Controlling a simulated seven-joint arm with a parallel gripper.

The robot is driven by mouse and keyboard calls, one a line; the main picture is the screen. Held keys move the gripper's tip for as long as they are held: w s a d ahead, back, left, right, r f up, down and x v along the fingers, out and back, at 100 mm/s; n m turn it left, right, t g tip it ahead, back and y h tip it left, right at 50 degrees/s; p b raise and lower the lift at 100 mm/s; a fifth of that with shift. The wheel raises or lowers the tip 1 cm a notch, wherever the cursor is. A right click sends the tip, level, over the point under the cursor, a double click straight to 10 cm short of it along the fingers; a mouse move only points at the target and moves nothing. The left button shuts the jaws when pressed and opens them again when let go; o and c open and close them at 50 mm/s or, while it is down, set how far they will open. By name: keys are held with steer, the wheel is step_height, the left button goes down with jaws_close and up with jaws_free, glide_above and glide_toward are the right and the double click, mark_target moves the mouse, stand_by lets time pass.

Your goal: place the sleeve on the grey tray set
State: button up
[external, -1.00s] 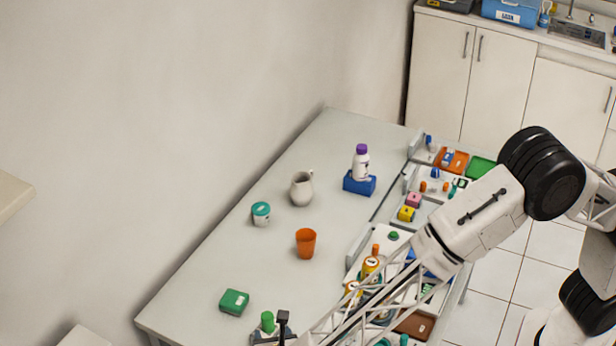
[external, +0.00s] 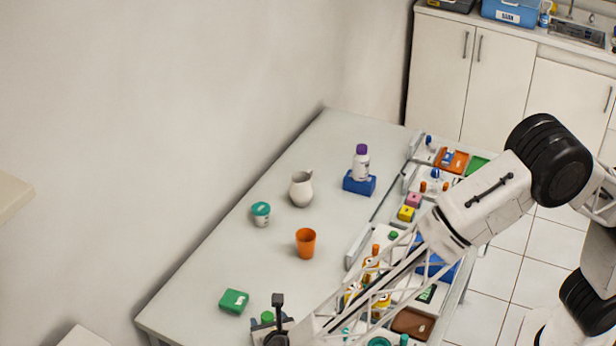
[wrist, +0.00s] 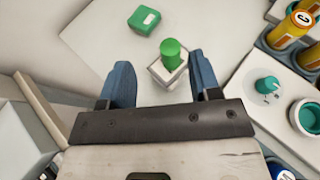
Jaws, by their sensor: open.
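A green cylinder (wrist: 171,54) stands upright in a small pale, square-sided holder (wrist: 158,74) on the table. This holder may be the sleeve; no label shows to confirm it. My gripper (wrist: 165,78) is open, with its blue fingers on either side of the holder and a gap visible. In the external view the green cylinder (external: 267,317) shows at the bottom edge, partly hidden by my gripper (external: 277,335). The grey tray set (external: 358,246) runs along the right side of the table, partly hidden by my arm.
A green box (external: 234,301) lies beyond the holder. An orange cup (external: 306,243), a teal-lidded jar (external: 261,214), a white jug (external: 301,189) and a white bottle (external: 361,163) on a blue block (external: 359,183) stand farther back. Yellow bottles (wrist: 290,30) crowd the right. The table's left is clear.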

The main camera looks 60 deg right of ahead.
steer(key=w+d+r+n+t+y, duration=0.2)
steer(key=d+r+n+y, duration=0.1)
steer(key=d+r+n, duration=0.3)
steer(key=w+d+r+n+t+y, duration=0.2)
steer(key=d+r+n+y, duration=0.3)
steer(key=r, duration=0.4)
steer(key=s+d+r+n+y, duration=0.4)
steer(key=s+d+r+n, duration=0.3)
steer(key=n, duration=0.5)
steer(key=s+d+f+n+g+h, duration=0.1)
steer(key=s+d+n+g, duration=0.2)
steer(key=s+d+n, duration=0.4)
steer(key=s+d+f+n+g, duration=0.2)
steer(key=s+d+n+g, duration=0.2)
steer(key=s, duration=1.5)
steer(key=s+d+f+n+g+h, duration=0.1)
steer(key=s+d+f+n+g, duration=0.1)
steer(key=s+d+n, duration=0.8)
steer(key=s+d+g, duration=0.1)
steer(key=s+d, duration=0.2)
steer(key=d, duration=0.2)
steer(key=shift+g+h, duration=0.3)
steer(key=shift+g, duration=0.1)
